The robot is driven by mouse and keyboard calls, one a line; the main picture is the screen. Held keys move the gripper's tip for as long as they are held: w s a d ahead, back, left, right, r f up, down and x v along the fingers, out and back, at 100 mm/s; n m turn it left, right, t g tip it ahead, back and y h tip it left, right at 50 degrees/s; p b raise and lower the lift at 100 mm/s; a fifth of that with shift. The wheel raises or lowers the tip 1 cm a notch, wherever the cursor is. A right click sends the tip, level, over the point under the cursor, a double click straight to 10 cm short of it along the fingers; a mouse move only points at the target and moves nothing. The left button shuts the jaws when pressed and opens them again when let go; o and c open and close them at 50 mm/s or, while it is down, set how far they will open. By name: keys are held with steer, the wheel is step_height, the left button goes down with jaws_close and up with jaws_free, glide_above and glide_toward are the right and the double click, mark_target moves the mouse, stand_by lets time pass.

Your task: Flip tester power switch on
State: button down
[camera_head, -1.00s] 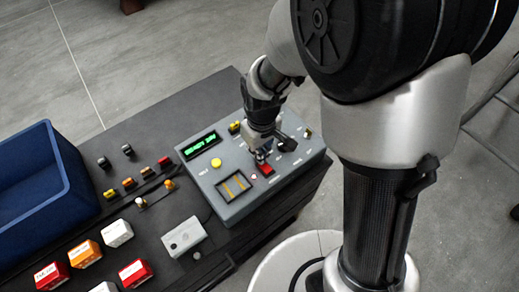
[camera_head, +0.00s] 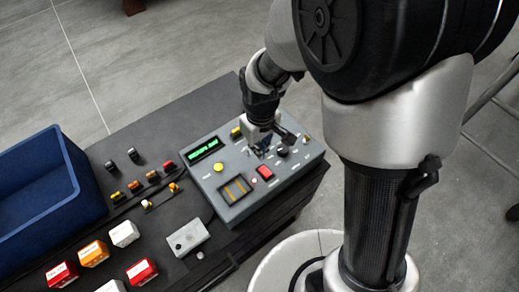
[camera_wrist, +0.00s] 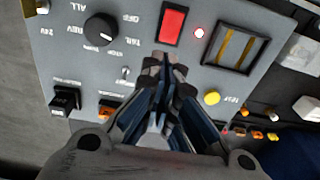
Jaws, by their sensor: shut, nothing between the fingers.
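The grey tester (camera_head: 232,197) sits on the dark bench top, with a lit green display (camera_head: 202,148) whose text I cannot read. Its red power switch (camera_head: 265,172) is uncovered; it also shows at the top of the wrist view (camera_wrist: 172,25). I cannot tell which way the switch is tilted. My gripper (camera_head: 256,151) is shut and empty over the panel, behind the red switch in the head view. In the wrist view its closed fingertips (camera_wrist: 167,64) appear just below the switch, apparently not touching it.
A black knob (camera_wrist: 101,29), a small toggle (camera_wrist: 125,72) and a yellow button (camera_wrist: 212,97) are close to my fingers. A framed slot (camera_wrist: 230,45) lies beside the lamp. A blue bin (camera_head: 85,180) and several small boxes occupy the left.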

step_height(320, 180, up, 11)
steer(key=w+p, duration=0.1)
steer(key=p, duration=0.1)
steer(key=shift+w+a+f, duration=0.15)
steer(key=shift+a, duration=0.25)
steer(key=s+d+r+m+t+b, duration=0.1)
steer(key=s+d+r+m+t, duration=0.1)
steer(key=s+d, duration=0.4)
steer(key=s+d+r+m+t+b, duration=0.2)
steer(key=s+d+r+m, duration=0.2)
steer(key=s, duration=0.7)
steer(key=shift+s+d+r+m, duration=0.15)
steer(key=shift+d+r+m, duration=0.25)
steer(key=shift+d+r, duration=1.15)
steer(key=shift+a+r, duration=0.2)
steer(key=shift+a, duration=0.05)
